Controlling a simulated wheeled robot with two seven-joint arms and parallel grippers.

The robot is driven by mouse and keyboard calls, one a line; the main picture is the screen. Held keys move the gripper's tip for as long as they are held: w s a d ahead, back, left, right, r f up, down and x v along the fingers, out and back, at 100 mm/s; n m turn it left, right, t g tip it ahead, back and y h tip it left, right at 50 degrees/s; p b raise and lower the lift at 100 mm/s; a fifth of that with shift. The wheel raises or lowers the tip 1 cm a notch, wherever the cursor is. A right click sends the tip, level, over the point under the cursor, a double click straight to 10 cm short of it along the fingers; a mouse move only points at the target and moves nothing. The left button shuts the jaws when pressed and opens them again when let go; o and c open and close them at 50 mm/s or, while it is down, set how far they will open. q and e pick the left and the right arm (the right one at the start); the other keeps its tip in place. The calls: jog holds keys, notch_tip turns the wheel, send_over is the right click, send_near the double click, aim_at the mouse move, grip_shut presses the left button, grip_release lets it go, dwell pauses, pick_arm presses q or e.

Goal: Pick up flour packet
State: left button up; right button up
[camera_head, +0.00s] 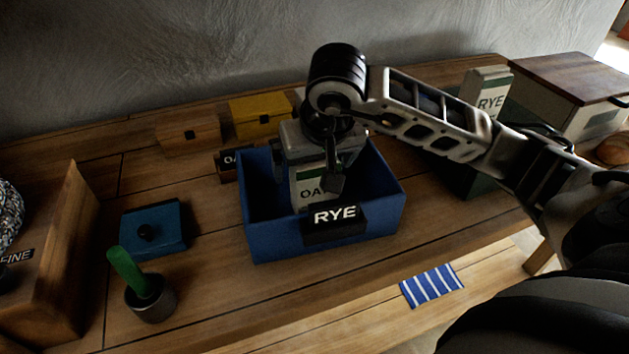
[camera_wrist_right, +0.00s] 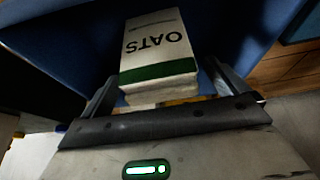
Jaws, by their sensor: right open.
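A white flour packet marked OATS (camera_head: 306,190) with a green band stands in a blue crate (camera_head: 262,237) whose front label (camera_head: 335,217) reads RYE. My right gripper (camera_head: 312,172) is over the crate, above the packet, and partly hides it. In the right wrist view the OATS packet (camera_wrist_right: 158,42) lies between the two open fingers (camera_wrist_right: 160,92), one on each side. I cannot tell whether either finger touches it. A second white packet, marked RYE (camera_head: 488,92), stands at the right behind my right arm. My left gripper is not in view.
A yellow box (camera_head: 260,117) and a wooden box (camera_head: 188,136) stand behind the crate. A blue lidded box (camera_head: 154,228) and a green-handled tool in a cup (camera_head: 150,299) are at left. A wood-topped chest (camera_head: 570,80) is at far right.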

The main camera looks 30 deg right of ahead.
jog(key=shift+x, duration=1.25)
jog(key=c, duration=1.3)
jog(key=shift+r, duration=0.1)
jog(key=shift+c, duration=0.2)
